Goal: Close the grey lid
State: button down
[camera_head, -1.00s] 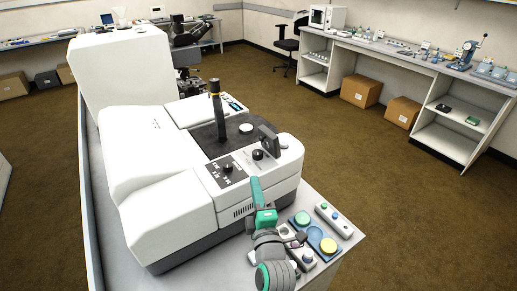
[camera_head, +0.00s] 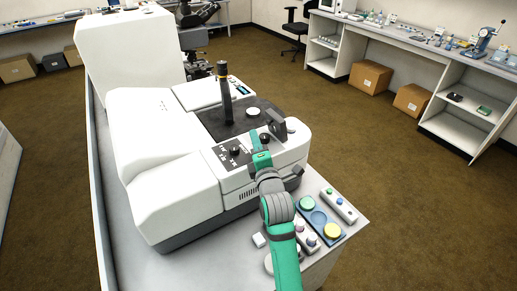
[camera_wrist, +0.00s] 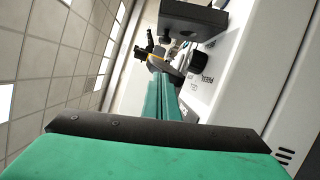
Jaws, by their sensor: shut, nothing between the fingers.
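The grey lid (camera_head: 278,124) stands raised and tilted at the front right of the white microscope's top (camera_head: 165,150). In the wrist view a dark grey block that appears to be the lid (camera_wrist: 192,20) is at the top, beyond the fingers and to their right. My green gripper (camera_head: 262,157) is at the microscope's front edge, a little below and left of the lid in the head view, apart from it. Its fingers also show in the wrist view (camera_wrist: 168,98), pressed together with nothing between them.
Black knobs (camera_head: 265,139) and a control panel (camera_head: 234,152) lie close to my gripper. A dark upright post (camera_head: 225,95) stands on the black stage behind. A blue tray (camera_head: 320,218) with round coloured pieces and small devices occupies the bench at the right front.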

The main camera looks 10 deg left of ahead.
aim_at(274, 127)
jog(key=shift+w+d+r, duration=0.15)
jog(key=shift+w+d, duration=0.25)
jog(key=shift+w, duration=0.25)
jog(key=shift+w+d+r, duration=0.15)
jog(key=shift+w+d, duration=0.2)
jog(key=shift+w, duration=0.25)
jog(key=shift+w+d+r, duration=0.15)
jog(key=shift+w+d, duration=0.3)
jog(key=shift+d, duration=0.05)
jog(key=shift+d, duration=0.1)
